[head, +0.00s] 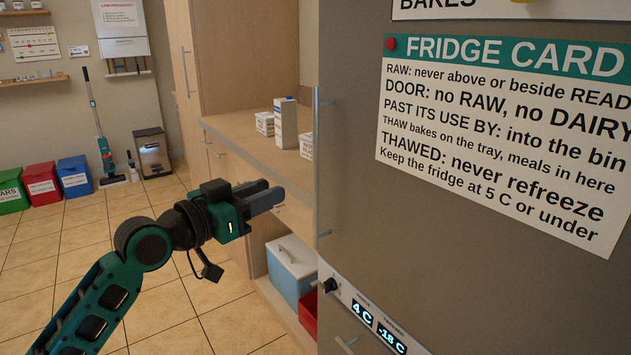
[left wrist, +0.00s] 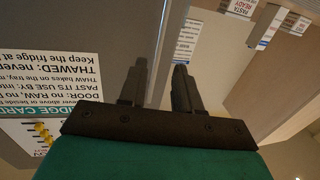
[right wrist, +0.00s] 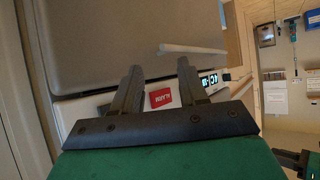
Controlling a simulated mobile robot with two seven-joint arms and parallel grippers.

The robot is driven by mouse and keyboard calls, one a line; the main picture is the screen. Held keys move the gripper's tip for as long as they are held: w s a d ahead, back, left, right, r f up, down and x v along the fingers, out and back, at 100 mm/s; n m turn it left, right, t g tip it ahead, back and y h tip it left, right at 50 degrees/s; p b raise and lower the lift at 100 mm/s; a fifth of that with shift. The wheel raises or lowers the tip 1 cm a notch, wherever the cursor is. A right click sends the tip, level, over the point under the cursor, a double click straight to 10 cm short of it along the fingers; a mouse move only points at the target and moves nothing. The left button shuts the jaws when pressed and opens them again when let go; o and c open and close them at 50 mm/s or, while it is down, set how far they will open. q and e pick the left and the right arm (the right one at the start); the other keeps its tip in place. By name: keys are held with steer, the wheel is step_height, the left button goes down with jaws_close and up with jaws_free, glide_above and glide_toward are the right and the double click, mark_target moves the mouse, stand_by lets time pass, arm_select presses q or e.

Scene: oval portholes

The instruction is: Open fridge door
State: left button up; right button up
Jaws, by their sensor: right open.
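The grey fridge door (head: 350,180) fills the right of the head view and carries a white and green fridge card (head: 500,140). No gap at the door shows there. A vertical bar handle (head: 317,165) runs along its left edge. My left gripper (head: 265,198) is left of the handle, fingers pointing towards it, apart from it in the picture.
A wooden counter (head: 250,135) with small cartons (head: 285,120) stands left of the fridge. Under it are a blue cool box (head: 290,270) and a red bin (head: 308,312). A lower handle (right wrist: 192,48) sits near my right gripper.

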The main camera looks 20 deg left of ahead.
mark_target(316, 170)
arm_select(q)
steer(key=x, duration=1.3)
steer(key=shift+r, duration=0.2)
steer(key=shift+c, duration=0.5)
jaws_close()
